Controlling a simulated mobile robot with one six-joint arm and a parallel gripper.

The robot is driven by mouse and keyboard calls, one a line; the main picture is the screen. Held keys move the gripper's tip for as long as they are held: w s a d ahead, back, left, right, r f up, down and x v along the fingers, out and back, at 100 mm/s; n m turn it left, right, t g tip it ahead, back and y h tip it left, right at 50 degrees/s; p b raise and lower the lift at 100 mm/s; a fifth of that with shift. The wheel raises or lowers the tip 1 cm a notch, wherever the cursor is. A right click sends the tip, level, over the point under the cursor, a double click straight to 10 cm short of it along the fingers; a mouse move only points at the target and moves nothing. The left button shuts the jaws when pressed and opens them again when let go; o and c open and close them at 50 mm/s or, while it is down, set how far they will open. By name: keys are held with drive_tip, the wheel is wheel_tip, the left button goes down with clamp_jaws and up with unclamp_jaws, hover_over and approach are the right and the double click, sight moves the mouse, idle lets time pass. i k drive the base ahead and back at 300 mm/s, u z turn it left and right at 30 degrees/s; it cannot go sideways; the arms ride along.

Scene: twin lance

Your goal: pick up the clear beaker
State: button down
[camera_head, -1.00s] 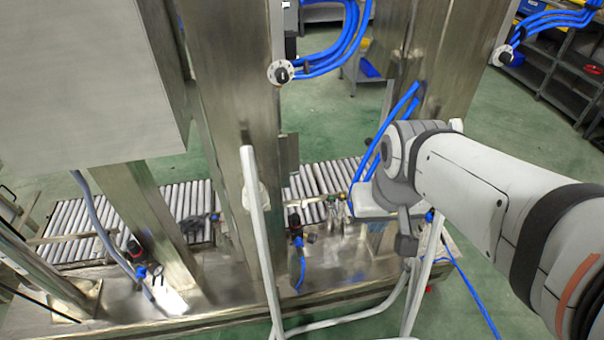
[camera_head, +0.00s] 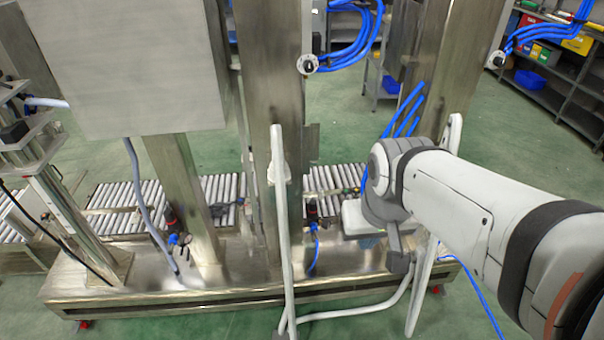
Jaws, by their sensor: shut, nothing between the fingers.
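I cannot make out the clear beaker in the head view. My arm (camera_head: 470,205) reaches in from the right edge, and its far end stands over the right part of the steel machine base. I cannot make out my gripper's fingers past the wrist joints. The arm hides part of the machine base and the floor behind it.
A steel machine base (camera_head: 140,277) with upright columns (camera_head: 273,90) and a grey box (camera_head: 135,70) fills the left and middle. A roller conveyor (camera_head: 222,188) runs behind it. Blue hoses (camera_head: 350,50) hang from the columns. Shelves (camera_head: 560,75) stand at the back right. Green floor (camera_head: 520,130) is open at right.

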sight(311, 247)
drive_tip(key=u, duration=0.15)
drive_tip(key=i, duration=0.5)
drive_tip(key=u, duration=1.4)
drive_tip(key=k, duration=0.5)
drive_tip(key=z, duration=0.55)
drive_tip(key=i, duration=0.45)
drive_tip(key=z, duration=0.85)
